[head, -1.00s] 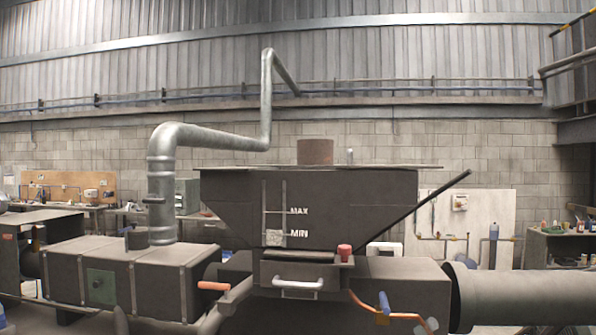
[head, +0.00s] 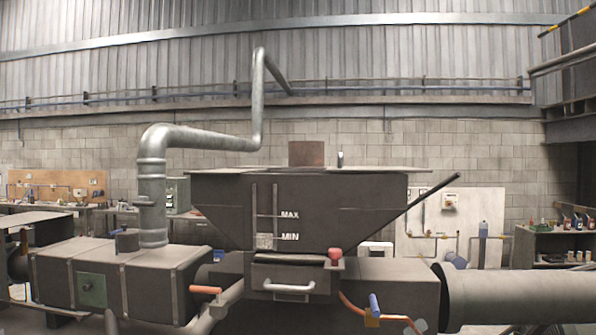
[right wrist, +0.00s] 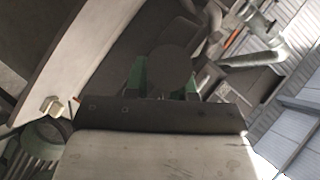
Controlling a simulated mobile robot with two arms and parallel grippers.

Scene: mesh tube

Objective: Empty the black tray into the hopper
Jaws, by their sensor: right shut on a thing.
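The hopper (head: 300,210) is a dark, tapering box in the middle of the head view, with MAX and MIN marks beside a sight strip on its front. A flat rim runs along its top; I cannot see inside it. In the right wrist view, my right gripper (right wrist: 165,85) shows green parts close around a dark rounded piece. A dark straight edge, apparently part of the black tray (right wrist: 160,115), lies just beyond, with a pale flat surface below it. The tray's contents cannot be made out. Neither gripper shows in the head view.
A grey pipe (head: 152,190) rises at the hopper's left from a low dark box (head: 110,275). A drawer with a white handle (head: 289,287), a red knob (head: 335,254) and an orange handle (head: 205,290) sit below the hopper. A thick duct (head: 510,297) runs right.

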